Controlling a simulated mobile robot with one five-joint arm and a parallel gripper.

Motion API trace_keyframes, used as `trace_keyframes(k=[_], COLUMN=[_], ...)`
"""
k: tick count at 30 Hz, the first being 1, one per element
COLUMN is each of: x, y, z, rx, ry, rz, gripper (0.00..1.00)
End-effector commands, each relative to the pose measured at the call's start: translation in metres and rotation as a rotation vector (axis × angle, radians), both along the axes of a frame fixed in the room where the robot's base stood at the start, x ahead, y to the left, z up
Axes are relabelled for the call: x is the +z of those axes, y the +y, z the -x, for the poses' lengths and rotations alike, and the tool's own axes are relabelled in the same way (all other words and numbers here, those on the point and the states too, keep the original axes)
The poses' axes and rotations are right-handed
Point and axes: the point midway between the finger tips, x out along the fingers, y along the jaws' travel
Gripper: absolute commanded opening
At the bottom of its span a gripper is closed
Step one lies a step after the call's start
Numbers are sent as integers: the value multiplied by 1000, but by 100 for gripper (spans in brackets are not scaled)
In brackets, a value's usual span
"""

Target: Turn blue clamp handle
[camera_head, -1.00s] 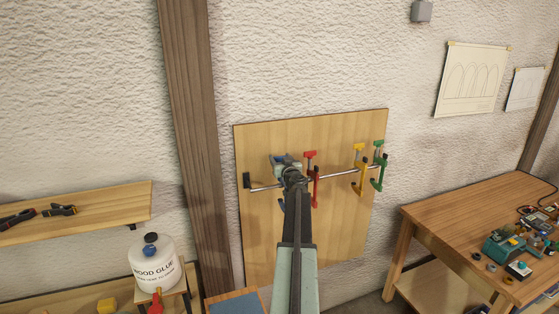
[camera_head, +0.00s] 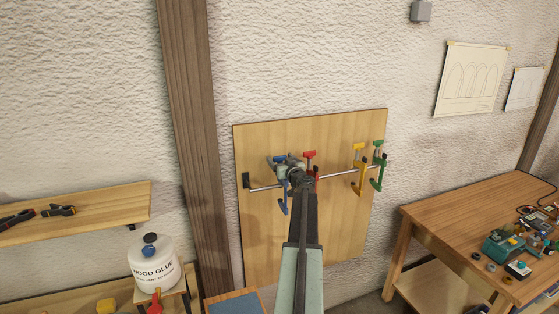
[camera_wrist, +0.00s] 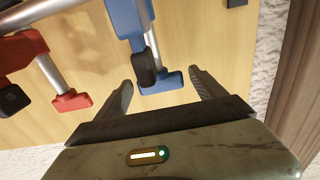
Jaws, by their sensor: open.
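The blue clamp (camera_head: 283,203) hangs on the metal rail, partly covered by my arm in the head view. In the wrist view the blue clamp (camera_wrist: 128,18) has a silver screw ending in a blue T-shaped handle (camera_wrist: 163,82), with a black pad (camera_wrist: 144,68) beside the screw. My gripper (camera_wrist: 161,77) is open, with one finger on each side of the blue handle. Gaps show between handle and fingers, so they look apart. In the head view my gripper (camera_head: 288,163) is small and partly hidden at the board.
The red clamp (camera_head: 311,158) hangs close to the right of the blue one; it shows at left in the wrist view (camera_wrist: 68,100). Yellow (camera_head: 359,168) and green (camera_head: 378,165) clamps hang farther right. The wooden board (camera_head: 345,225) backs them.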

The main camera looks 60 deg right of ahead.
Motion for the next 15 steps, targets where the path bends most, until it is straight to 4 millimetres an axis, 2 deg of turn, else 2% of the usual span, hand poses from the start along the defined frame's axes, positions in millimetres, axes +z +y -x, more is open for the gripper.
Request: trace_keyframes(k=[9, 15], x=[0, 0], y=[37, 41], z=[49, 56], rx=[-1, 0], ry=[0, 0], rz=[0, 0], gripper=[80, 80])
